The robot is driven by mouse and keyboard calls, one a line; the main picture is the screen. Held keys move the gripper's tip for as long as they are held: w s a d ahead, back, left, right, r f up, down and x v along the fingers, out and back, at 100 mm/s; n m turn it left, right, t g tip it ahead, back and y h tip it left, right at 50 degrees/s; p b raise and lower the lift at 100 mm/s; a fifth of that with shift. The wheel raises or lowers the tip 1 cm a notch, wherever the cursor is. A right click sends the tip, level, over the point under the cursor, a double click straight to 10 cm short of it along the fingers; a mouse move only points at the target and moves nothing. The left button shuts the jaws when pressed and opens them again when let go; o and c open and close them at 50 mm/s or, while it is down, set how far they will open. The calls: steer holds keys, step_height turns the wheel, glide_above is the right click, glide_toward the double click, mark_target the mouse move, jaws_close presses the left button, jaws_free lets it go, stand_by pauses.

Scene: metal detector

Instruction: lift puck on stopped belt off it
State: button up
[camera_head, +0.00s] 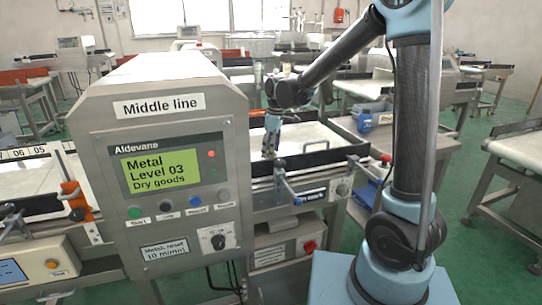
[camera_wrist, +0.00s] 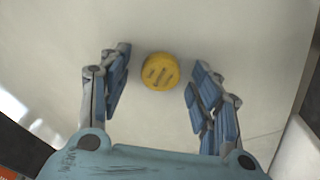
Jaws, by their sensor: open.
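A round yellow puck (camera_wrist: 160,71) with dark markings lies on the pale belt (camera_wrist: 260,60) in the wrist view. My gripper (camera_wrist: 158,82) is open, with one blue finger on each side of the puck and a gap to both. The height of the fingers above the belt is hard to tell. In the head view my gripper (camera_head: 270,152) points down at the belt (camera_head: 310,134) just right of the metal detector (camera_head: 165,150). The puck cannot be made out in the head view.
The detector housing, labelled "Middle line", stands close left of my gripper; its screen (camera_head: 160,166) reads "Metal Level 03 Dry goods". A dark rail (camera_head: 330,158) runs along the belt's near edge. A blue bin (camera_head: 373,118) stands behind right. Other conveyors stand farther back.

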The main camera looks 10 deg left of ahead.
steer(key=shift+c, duration=0.6)
steer(key=c, duration=0.9)
steer(key=shift+r, duration=0.45)
step_height(320, 180, up, 11)
steer(key=s+d, duration=0.4)
steer(key=s, duration=0.3)
steer(key=s+d, duration=0.5)
steer(key=s, duration=0.3)
steer(key=shift+d, duration=0.25)
